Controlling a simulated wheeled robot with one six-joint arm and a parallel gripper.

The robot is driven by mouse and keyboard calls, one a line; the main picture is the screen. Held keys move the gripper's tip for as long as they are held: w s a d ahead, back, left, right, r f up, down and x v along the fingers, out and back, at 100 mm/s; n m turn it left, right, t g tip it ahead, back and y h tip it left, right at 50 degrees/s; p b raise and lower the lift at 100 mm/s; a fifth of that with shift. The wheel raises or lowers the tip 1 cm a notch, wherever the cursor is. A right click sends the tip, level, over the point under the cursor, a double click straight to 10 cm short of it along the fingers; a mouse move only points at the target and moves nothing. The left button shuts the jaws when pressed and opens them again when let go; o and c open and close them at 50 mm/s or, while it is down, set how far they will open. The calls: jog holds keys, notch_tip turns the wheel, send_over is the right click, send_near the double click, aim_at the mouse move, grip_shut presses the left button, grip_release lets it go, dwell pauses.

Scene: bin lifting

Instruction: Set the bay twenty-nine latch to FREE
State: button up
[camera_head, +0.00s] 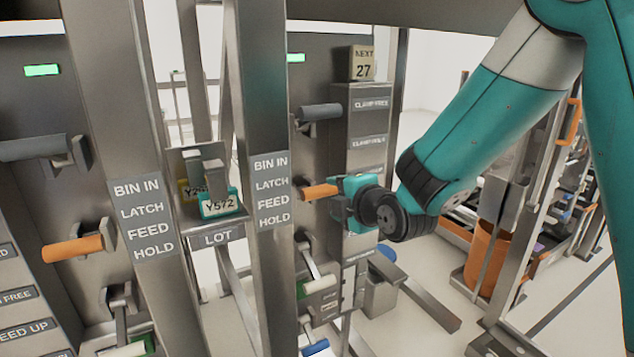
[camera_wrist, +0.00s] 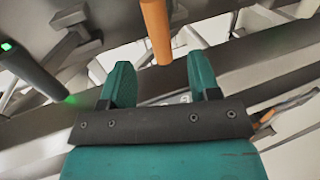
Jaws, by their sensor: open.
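My gripper (camera_head: 338,190) is open at the right-hand bay. An orange lever (camera_head: 318,191) on that bay's panel points toward it. No number twenty-nine is readable, and which lever is the latch cannot be told.
A block marked NEXT 27 (camera_head: 362,63) stands on the column (camera_head: 366,120) just behind my gripper. A left bay has a similar grey lever (camera_head: 45,148) and orange lever (camera_head: 72,248). An orange bin (camera_head: 487,255) stands at the right.

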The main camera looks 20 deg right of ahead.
aim_at(316, 191)
jog(key=p+x, duration=0.2)
jog(key=x, duration=0.8)
jog(key=shift+s, duration=0.1)
